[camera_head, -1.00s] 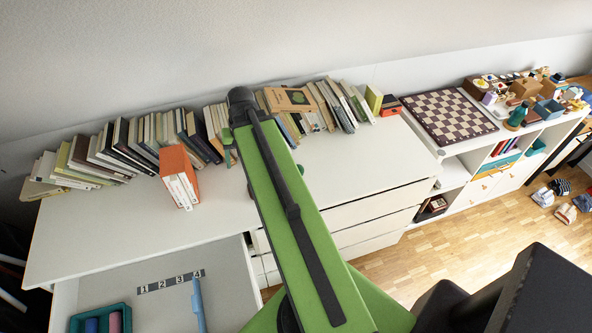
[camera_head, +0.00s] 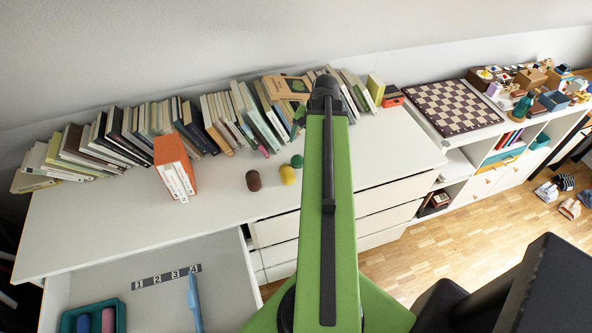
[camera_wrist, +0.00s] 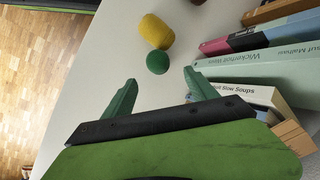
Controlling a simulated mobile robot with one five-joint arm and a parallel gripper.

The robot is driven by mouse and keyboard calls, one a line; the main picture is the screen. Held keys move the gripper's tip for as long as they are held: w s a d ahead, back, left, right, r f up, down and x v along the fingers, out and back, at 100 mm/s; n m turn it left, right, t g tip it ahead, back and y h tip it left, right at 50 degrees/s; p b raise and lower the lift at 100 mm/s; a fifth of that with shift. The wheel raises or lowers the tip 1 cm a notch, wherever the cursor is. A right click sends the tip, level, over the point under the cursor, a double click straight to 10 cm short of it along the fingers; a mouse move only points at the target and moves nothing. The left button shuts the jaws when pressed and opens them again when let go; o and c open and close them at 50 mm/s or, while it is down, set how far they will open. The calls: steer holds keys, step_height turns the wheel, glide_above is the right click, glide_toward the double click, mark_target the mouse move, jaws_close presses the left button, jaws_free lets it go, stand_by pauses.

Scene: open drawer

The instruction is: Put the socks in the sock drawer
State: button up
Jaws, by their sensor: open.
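Three small rounded bundles, which look like rolled socks, are on the white dresser top (camera_head: 110,225): a brown one (camera_head: 254,181), a yellow one (camera_head: 288,174) and a green one (camera_head: 297,161). The wrist view shows the yellow one (camera_wrist: 156,31) and the green one (camera_wrist: 157,63). My gripper (camera_wrist: 160,84) is open and empty, with the green one just beyond and between its fingertips. In the head view my arm hides most of the gripper. The open drawer (camera_head: 225,265) at lower left holds a teal tray (camera_head: 122,318) with a blue roll (camera_head: 83,323) and a pink roll (camera_head: 107,320).
A row of books (camera_head: 130,135) lines the wall, close beside my gripper. An orange box-like book (camera_head: 172,165) stands further left. The drawer has a number strip (camera_head: 167,277) and a blue bar (camera_head: 195,300). A chessboard (camera_head: 455,107) is at right. The dresser's front left is clear.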

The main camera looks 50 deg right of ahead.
mark_target(299, 156)
steer(key=b+x, duration=0.4)
steer(key=x, duration=0.2)
steer(key=shift+r, duration=0.1)
steer(key=b+x, duration=0.5)
steer(key=shift+s+d+f, duration=0.1)
steer(key=shift+d+f, duration=0.1)
steer(key=shift+f, duration=0.05)
steer(key=shift+r, duration=0.2)
steer(key=shift+c, duration=0.5)
jaws_close()
steer(key=shift+r, duration=0.15)
